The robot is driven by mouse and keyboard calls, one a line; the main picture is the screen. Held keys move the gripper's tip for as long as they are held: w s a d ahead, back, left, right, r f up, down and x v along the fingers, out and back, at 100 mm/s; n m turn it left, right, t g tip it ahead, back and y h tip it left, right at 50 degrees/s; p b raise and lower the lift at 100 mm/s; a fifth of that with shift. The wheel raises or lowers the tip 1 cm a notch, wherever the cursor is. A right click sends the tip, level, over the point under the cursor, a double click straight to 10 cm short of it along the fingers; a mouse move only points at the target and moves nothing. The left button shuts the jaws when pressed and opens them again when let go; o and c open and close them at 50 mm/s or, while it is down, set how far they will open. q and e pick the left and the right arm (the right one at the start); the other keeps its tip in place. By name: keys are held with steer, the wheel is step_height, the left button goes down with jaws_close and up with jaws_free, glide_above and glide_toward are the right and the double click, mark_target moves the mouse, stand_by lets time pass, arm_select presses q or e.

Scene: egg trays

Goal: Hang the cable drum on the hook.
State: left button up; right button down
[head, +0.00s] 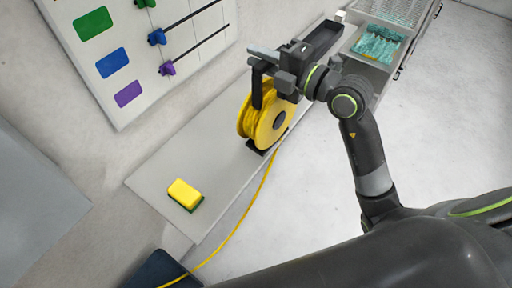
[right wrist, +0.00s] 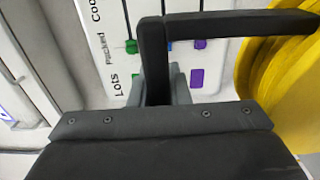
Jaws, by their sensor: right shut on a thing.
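The cable drum (head: 271,124) is yellow with a dark hub and a black handle (head: 257,92) at its top. It is upright over the grey shelf, at a small black stand (head: 258,148); I cannot tell whether it rests there. My right gripper (head: 268,62) is shut on the handle above the drum. In the right wrist view the black handle (right wrist: 225,24) passes at the gripper (right wrist: 156,80), and the yellow drum (right wrist: 285,80) fills the right edge. I cannot make out a hook. My left gripper is not in view.
A yellow cable (head: 245,212) trails from the drum down past the shelf front. A yellow-green sponge (head: 185,194) lies on the shelf (head: 165,165). A white board (head: 128,55) with coloured patches and sliders hangs behind. A dark tray (head: 322,42) and wire basket (head: 367,62) stand at the back right.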

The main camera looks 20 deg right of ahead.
mark_target(258, 94)
steer(key=shift+w+a+r, duration=0.1)
steer(key=shift+w+r, duration=0.05)
steer(key=shift+r, duration=0.1)
step_height(258, 94, down, 6)
steer(key=shift+r+b, duration=0.2)
steer(key=shift+b, duration=0.15)
steer(key=shift+f+b, duration=0.35)
steer(key=shift+f, duration=1.6)
steer(key=shift+f, duration=0.1)
steer(key=c, duration=1.8)
jaws_free()
steer(key=shift+f, duration=0.2)
steer(key=o, duration=0.4)
steer(key=shift+o, duration=0.2)
steer(key=shift+r, duration=0.1)
